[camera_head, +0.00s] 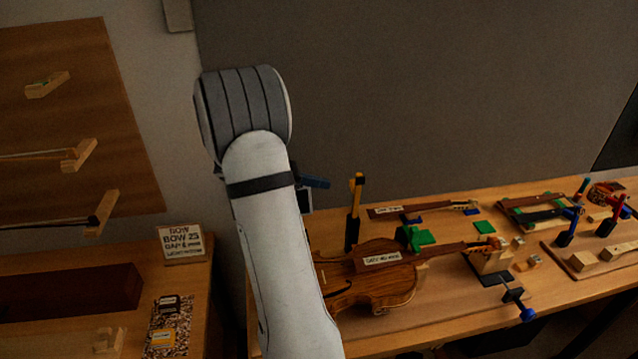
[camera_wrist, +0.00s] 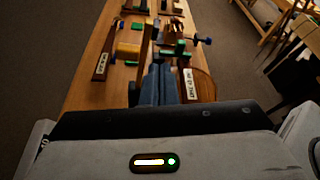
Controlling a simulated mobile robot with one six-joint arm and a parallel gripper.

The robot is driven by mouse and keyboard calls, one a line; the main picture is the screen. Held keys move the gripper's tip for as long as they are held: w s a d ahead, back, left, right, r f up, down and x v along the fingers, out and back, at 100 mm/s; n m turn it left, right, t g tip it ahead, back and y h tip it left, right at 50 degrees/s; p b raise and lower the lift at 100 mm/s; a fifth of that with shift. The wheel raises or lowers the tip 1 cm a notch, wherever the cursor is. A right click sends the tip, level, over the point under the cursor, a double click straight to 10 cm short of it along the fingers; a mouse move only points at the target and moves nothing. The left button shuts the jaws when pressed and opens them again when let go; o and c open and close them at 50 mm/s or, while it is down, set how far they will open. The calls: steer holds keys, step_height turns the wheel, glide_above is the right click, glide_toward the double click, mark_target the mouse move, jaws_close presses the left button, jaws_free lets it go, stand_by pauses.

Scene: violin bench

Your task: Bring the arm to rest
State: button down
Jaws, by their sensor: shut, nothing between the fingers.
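My arm (camera_head: 270,230) rises through the middle of the head view, its rounded grey-banded joint above the bench. My gripper (camera_wrist: 159,72) shows in the wrist view as two blue-grey fingers lying together, shut and empty. In the head view only a dark blue part of the gripper (camera_head: 313,182) shows beside the arm; the rest is hidden behind it. The violin (camera_head: 375,285) lies on the workbench (camera_head: 440,318) right of the arm, a label on it. The arm hides part of its body.
A yellow-and-black clamp (camera_head: 354,210) stands close to the arm. Green blocks (camera_head: 418,238), a loose neck (camera_head: 400,209) and several clamps crowd the bench to the right. At left are a bow sign (camera_head: 183,243), a dark case (camera_head: 70,292) and a wall rack (camera_head: 70,110). Space above the bench is clear.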

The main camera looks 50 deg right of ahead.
stand_by(0.3)
steer(key=s+a+m+t+y+b, duration=0.2)
steer(key=s+a+m+t+y, duration=0.1)
steer(key=a, duration=0.9)
steer(key=s+a+f+m+t+y+b, duration=0.1)
steer(key=s+a+m+t+y+b, duration=0.1)
steer(key=a, duration=0.9)
steer(key=s+a+f+m+t+y+b, duration=0.1)
steer(key=s+a+m+t+y, duration=0.4)
steer(key=a, duration=0.7)
steer(key=m+t+b, duration=0.1)
steer(key=m+t, duration=0.1)
steer(key=shift+a+m+t+y, duration=0.3)
steer(key=shift+t+y, duration=0.1)
steer(key=shift+s, duration=0.2)
